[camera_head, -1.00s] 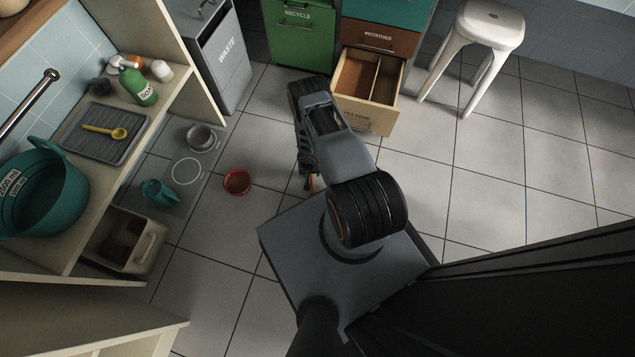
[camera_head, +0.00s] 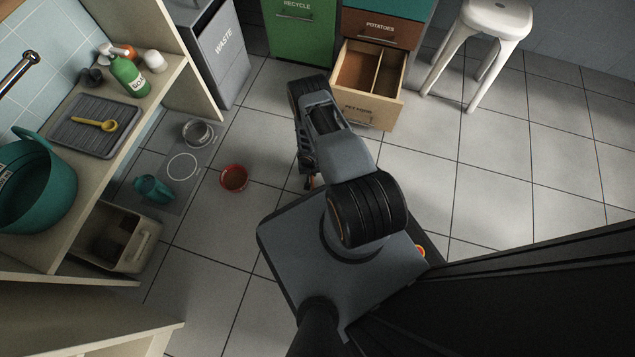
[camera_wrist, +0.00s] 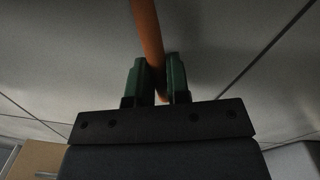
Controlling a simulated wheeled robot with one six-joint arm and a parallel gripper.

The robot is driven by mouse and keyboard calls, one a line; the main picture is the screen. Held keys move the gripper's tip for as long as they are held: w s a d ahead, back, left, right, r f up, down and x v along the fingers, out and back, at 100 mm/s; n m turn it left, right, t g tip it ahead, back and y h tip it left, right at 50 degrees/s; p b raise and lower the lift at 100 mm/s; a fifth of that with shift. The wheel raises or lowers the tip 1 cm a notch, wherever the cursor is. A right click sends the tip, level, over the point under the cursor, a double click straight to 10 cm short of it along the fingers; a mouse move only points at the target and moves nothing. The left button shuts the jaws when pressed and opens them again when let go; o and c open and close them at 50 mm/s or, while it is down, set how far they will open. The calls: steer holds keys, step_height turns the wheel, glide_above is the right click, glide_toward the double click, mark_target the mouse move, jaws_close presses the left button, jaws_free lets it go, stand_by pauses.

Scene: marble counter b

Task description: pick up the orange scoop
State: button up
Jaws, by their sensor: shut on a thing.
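The orange scoop (camera_wrist: 149,35) shows in the wrist view as a long orange handle. It runs from the top edge down between the two green fingers of my gripper (camera_wrist: 159,82). The fingers are shut on it; its bowl is not in view. In the head view my gripper hangs low beside my base, mostly hidden by my arm, with only a small orange bit (camera_head: 309,182) showing there.
A red bowl (camera_head: 234,178) stands on the floor left of my arm. A teal cup (camera_head: 153,188) and a metal bowl (camera_head: 197,132) are on a grey mat. A drawer (camera_head: 367,92) stands open ahead. Floor at right is clear.

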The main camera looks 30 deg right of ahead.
jaws_close()
